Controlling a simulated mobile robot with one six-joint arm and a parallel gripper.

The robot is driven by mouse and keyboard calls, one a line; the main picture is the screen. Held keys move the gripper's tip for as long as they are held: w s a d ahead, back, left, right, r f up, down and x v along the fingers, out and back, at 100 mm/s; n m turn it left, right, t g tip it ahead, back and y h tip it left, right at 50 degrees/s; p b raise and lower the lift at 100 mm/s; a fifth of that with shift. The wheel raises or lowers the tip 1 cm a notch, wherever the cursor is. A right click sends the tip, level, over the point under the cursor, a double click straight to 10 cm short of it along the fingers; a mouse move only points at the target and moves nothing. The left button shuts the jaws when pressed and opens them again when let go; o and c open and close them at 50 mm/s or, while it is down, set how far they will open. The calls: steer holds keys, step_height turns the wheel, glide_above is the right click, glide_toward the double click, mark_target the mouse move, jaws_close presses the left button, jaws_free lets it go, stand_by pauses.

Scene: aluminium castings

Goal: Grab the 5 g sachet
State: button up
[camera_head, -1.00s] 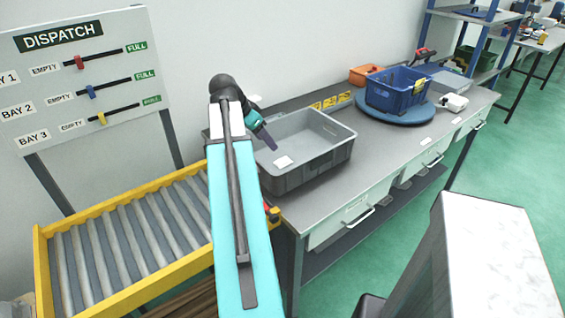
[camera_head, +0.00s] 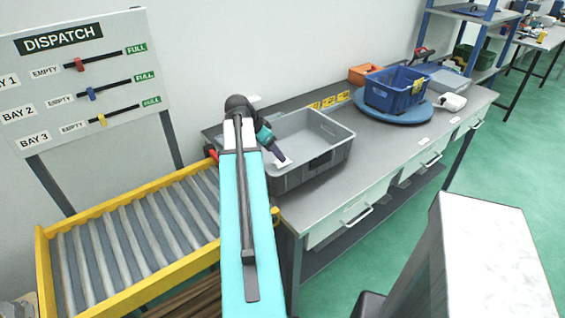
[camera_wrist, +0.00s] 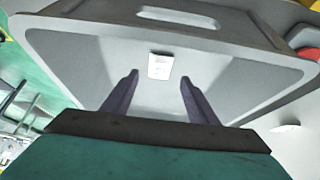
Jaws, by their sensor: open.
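The white sachet (camera_wrist: 159,66) lies flat on the floor of the grey bin, a little beyond my fingertips and between their lines in the wrist view. In the head view the sachet (camera_head: 284,164) shows just past the tip of my gripper (camera_head: 280,158), partly hidden by it. In the wrist view my gripper (camera_wrist: 158,80) is open, with two dark fingers apart and nothing between them. The grey bin (camera_head: 335,154) stands on the bench, and my gripper reaches down into it. Any print on the sachet is too small to read.
The bin's walls (camera_wrist: 245,43) surround my fingers. A blue crate (camera_head: 392,96) on a round blue turntable (camera_head: 405,117) and an orange box (camera_head: 364,74) stand further right on the bench (camera_head: 375,146). A yellow-framed roller conveyor (camera_head: 130,240) lies left.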

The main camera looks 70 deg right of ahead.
mark_target(279, 162)
steer(key=shift+p+x, duration=0.95)
steer(key=shift+x, duration=1.65)
steer(key=shift+s+a, duration=0.1)
steer(key=shift+c, duration=0.4)
steer(key=c, duration=1)
